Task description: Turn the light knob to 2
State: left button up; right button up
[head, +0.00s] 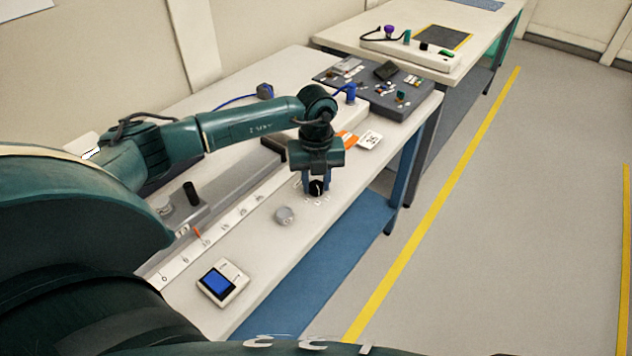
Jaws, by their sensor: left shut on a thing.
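My left gripper (317,182) points down at the white bench and is shut on a small black knob (317,188). Small marks sit on the bench top around this knob, too small to read, so I cannot tell its setting. The fingers hide part of the knob. My right gripper is out of view.
A small device with a blue screen (219,282) lies at the bench's near end. A numbered scale (207,242) runs along a grey rail. A dark board with small parts (385,88) lies at the far end. A second bench (350,35) stands beyond; the floor right is clear.

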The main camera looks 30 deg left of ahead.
pick_arm(q)
jog(key=m+b, duration=0.1)
jog(key=m, duration=0.3)
jog(key=shift+m, duration=0.4)
jog(key=m+b, duration=0.1)
jog(key=m, duration=0.3)
jog(key=shift+b, duration=0.3)
jog(key=shift+m+b, duration=0.3)
jog(key=shift+m, duration=1)
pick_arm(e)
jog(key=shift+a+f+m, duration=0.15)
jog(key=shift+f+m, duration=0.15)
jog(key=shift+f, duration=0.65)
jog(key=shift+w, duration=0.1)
pick_arm(q)
jog(key=o, duration=1)
jog(key=shift+d, duration=0.1)
